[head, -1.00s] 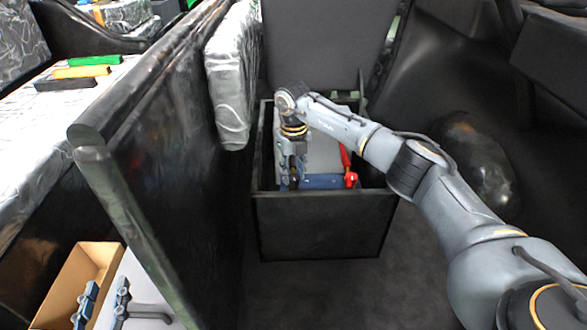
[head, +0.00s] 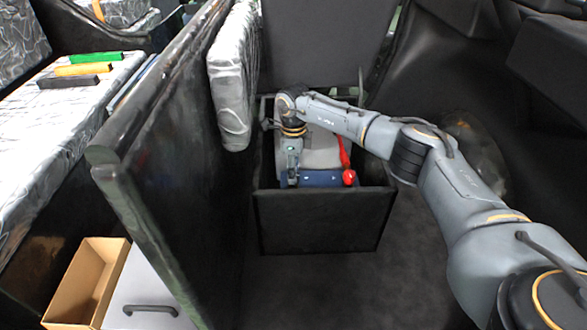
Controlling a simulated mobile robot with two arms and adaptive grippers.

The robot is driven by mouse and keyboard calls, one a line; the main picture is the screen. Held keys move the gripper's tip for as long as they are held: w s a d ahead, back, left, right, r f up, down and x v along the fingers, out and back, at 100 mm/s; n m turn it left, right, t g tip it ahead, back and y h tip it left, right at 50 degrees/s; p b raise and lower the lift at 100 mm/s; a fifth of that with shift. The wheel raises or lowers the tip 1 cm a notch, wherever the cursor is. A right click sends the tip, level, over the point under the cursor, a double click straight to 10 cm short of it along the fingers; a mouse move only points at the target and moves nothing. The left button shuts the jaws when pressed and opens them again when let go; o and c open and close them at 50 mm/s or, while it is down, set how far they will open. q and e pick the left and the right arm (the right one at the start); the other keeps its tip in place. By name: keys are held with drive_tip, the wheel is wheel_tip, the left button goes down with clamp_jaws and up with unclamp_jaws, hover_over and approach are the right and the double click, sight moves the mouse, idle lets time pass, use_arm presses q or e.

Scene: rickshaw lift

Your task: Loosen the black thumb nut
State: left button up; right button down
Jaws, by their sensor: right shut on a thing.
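My right gripper (head: 292,178) reaches down into an open black box (head: 322,222), at its left side. Its jaws are shut, with the black thumb nut between the fingertips; the nut itself is hidden by the fingers and too small to make out. Beside the fingertips lies a blue part (head: 322,179) with a red knob (head: 349,177) at its right end. A red lever (head: 344,152) rises behind it, against a light grey body (head: 321,150). My left gripper is not in view.
A dark partition (head: 175,180) stands left of the box, with a silver-wrapped pad (head: 231,85) near its far end. An open cardboard box (head: 85,285) and a white panel with a black handle (head: 150,310) are at lower left. The floor (head: 330,290) before the black box is clear.

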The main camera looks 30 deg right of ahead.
drive_tip(key=n, duration=0.6)
drive_tip(key=shift+n, duration=0.3)
drive_tip(key=n, duration=0.5)
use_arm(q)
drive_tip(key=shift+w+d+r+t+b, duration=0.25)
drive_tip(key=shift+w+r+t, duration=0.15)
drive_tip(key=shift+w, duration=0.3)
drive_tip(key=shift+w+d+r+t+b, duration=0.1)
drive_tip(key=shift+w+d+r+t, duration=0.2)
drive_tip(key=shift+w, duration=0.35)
use_arm(e)
drive_tip(key=shift+n, duration=1)
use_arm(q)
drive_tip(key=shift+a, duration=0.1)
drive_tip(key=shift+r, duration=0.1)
